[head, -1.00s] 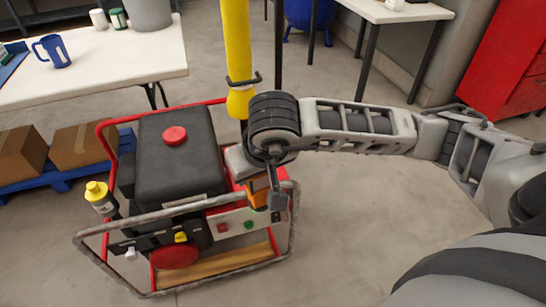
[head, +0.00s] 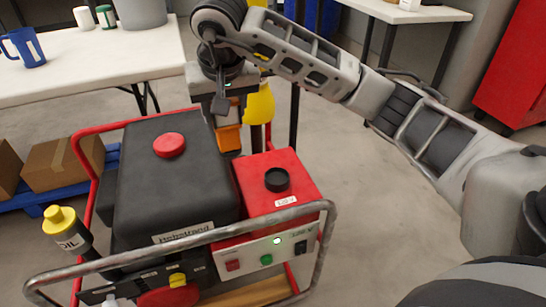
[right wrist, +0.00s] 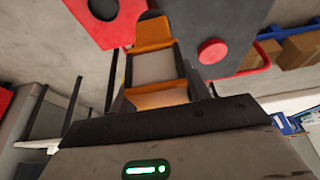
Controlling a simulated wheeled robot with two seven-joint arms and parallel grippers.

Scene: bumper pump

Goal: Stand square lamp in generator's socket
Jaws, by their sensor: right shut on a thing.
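The generator (head: 172,190) has a black tank with a red cap, a red panel box and a tubular frame. Its round black socket (head: 277,180) sits on top of the red box and looks empty. My right gripper (head: 226,108) is shut on the orange square lamp (head: 228,136), holding it behind and left of the socket, apart from it. In the right wrist view the lamp (right wrist: 153,68) shows an orange body and a pale panel, with the socket (right wrist: 103,8) at the top edge. My left gripper is not in view.
A white table (head: 110,68) with a blue mug (head: 27,47) stands at the back left. Cardboard boxes (head: 62,163) lie on a blue pallet. A yellow-capped oil bottle (head: 66,232) is at the generator's left.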

